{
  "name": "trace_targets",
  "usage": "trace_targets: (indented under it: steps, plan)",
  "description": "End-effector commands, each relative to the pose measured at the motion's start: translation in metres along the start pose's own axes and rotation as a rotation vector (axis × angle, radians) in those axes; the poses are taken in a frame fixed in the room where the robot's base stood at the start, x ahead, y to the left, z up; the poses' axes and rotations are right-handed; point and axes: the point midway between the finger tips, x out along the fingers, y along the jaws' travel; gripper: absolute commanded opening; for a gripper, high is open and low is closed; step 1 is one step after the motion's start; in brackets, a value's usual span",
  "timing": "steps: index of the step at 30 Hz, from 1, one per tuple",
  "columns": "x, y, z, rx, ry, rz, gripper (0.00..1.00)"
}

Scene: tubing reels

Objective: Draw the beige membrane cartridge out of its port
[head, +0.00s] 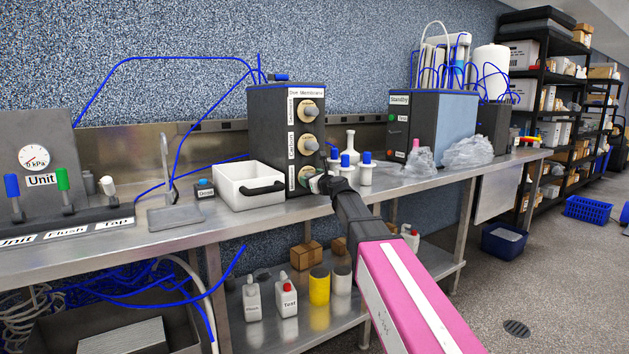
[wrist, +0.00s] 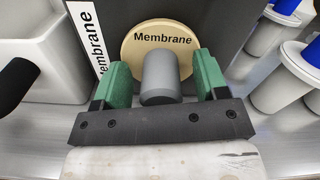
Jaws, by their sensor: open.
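The beige membrane cartridge (wrist: 130,52) shows in the wrist view as a round face lettered "Membrane" with a grey cylindrical knob (wrist: 159,75) at its middle. It sits in the lowest port of the dark filter housing (head: 264,135). My gripper (wrist: 160,82) is open, its green fingers on either side of the knob, with a visible gap on each side. In the head view my gripper (head: 318,184) is at the housing's lowest port and largely hides the cartridge. Whether the fingers touch the knob's far side is hidden.
A white bin (head: 244,190) with a dark handle stands just left of the housing. White bottles with blue caps (head: 366,172) stand close on the right. Carbon (head: 309,145) and sediment (head: 310,109) cartridges sit above. Clear plastic wrap (head: 418,162) lies farther right on the bench.

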Motion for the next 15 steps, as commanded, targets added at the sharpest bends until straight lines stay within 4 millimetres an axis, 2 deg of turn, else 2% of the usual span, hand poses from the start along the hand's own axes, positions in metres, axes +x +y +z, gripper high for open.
trace_targets:
  steps: [3,4,9,10,11,12,14,15]
  plan:
    - [-0.0004,0.0001,0.0000,0.000,0.000,0.000,0.67]
    - [-0.0005,0.0000,0.0000,0.000,0.000,0.000,0.60]
    - [-0.0006,0.0000,0.0001,0.000,0.000,0.000,0.05]
    - [-0.0006,0.0000,0.0001,0.000,0.000,0.000,0.02]
    - [-0.0006,0.0000,0.0001,0.000,0.000,0.000,0.34]
    - [-0.0006,0.0000,0.0001,0.000,0.000,0.000,0.20]
    - [-0.0006,-0.0001,0.0001,0.000,0.000,0.000,0.02]
    - [-0.0006,-0.0002,0.0004,0.000,-0.001,-0.001,0.02]
